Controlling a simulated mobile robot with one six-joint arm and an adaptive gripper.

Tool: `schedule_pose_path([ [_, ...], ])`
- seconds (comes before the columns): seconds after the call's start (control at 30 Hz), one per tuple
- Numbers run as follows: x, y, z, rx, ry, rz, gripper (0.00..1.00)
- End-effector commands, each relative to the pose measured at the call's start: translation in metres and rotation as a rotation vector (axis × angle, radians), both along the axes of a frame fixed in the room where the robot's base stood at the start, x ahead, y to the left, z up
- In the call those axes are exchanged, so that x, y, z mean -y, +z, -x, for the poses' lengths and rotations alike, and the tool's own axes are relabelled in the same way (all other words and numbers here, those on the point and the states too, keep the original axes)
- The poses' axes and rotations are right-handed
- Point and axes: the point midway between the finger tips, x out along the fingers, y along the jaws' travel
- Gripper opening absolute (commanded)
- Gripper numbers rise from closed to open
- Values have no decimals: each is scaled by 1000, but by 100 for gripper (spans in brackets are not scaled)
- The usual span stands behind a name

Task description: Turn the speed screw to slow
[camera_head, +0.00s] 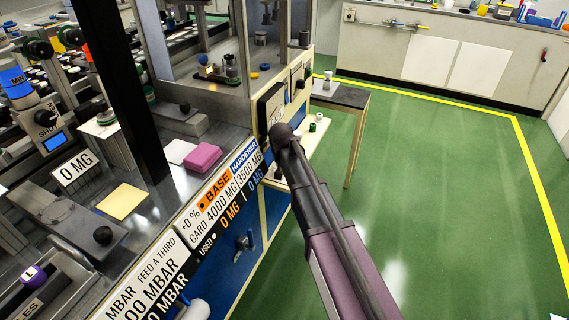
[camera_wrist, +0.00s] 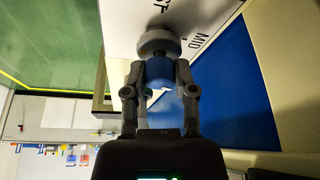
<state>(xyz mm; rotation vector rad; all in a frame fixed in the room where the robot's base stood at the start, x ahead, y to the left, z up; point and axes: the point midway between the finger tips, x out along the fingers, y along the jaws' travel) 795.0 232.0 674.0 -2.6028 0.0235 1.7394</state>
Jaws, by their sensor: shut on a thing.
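The speed screw (camera_wrist: 160,42) shows in the wrist view as a round grey head with a blue part (camera_wrist: 158,74) below it. It stands against a white plate (camera_wrist: 196,18) with the letters "MID" and a partly hidden "F". My gripper (camera_wrist: 162,72) has one finger on each side of the blue part and is shut on the screw. Which way the screw points cannot be told. In the head view my arm reaches the right end face of the bench, and the screw and fingertips are hidden there.
A blue panel (camera_wrist: 222,105) lies close to my gripper in the wrist view. A small side table (camera_head: 341,95) stands beyond my arm. The bench (camera_head: 125,240) carries a yellow pad (camera_head: 123,201) and a pink block (camera_head: 203,157). The green floor (camera_head: 440,190) is clear.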

Motion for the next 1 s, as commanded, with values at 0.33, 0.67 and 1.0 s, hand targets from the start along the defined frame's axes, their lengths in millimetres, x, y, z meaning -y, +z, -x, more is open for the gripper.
schedule_pose_path([
  [0.33,-1,-1,3,-7,-35,-3,0],
  [0.67,0,0,2,-5,-34,-1,70],
  [1.0,0,0,0,-2,-34,0,70],
])
